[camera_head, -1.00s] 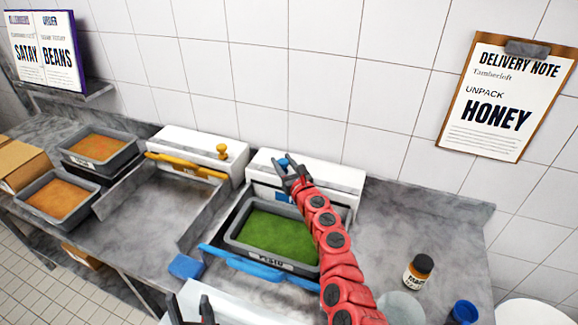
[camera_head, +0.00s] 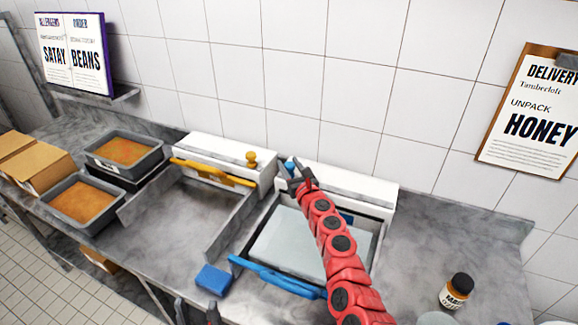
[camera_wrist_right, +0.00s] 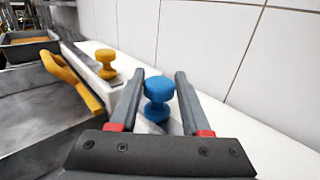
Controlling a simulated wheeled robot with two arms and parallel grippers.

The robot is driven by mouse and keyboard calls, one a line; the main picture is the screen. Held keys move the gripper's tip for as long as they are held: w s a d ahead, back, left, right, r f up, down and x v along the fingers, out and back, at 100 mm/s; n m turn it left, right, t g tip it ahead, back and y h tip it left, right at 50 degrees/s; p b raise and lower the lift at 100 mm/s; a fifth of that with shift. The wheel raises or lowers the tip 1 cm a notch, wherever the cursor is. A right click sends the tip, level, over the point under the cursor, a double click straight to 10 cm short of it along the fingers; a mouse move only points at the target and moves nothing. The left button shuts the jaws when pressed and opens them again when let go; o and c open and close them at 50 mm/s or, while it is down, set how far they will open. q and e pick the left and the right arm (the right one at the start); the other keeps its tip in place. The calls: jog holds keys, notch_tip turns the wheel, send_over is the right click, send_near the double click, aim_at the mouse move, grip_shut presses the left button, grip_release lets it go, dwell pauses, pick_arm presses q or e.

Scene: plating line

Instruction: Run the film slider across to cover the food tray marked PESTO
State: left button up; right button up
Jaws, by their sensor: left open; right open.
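The tray in the right bay now shows a pale, greyish film (camera_head: 305,243) over its top; its contents and PESTO label cannot be seen. The blue slider bar (camera_head: 275,278) lies along the bay's front edge. A blue knob (camera_wrist_right: 158,95) stands on the white film box (camera_head: 350,183) behind this bay. My right gripper (camera_head: 298,172) is open at that knob; in the wrist view its fingers (camera_wrist_right: 158,92) stand on both sides of it, with gaps visible. My left gripper (camera_head: 196,312) is open, only partly in view at the bottom edge, away from the slider.
The bay to the left is empty, with a yellow bar (camera_head: 212,172) at its back and a yellow knob (camera_head: 251,159). Two orange-filled trays (camera_head: 84,203) stand further left. A blue block (camera_head: 213,279) lies before the bays. A bottle (camera_head: 456,291) stands at right.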

jog(key=o, duration=0.3)
jog(key=shift+o, duration=0.2)
jog(key=shift+s, duration=0.1)
jog(key=shift+s+d+f+p, duration=0.1)
jog(key=shift+s+d+p, duration=0.1)
jog(key=shift+s+p, duration=0.3)
jog(key=shift+r+p+v, duration=0.25)
jog(key=shift+p+v, duration=0.6)
jog(key=shift+v, duration=0.35)
jog(key=p, duration=0.1)
send_near(292, 168)
jog(key=v, duration=0.6)
jog(key=shift+w+f, duration=0.1)
jog(key=shift+f, duration=0.1)
jog(key=shift+a, duration=0.1)
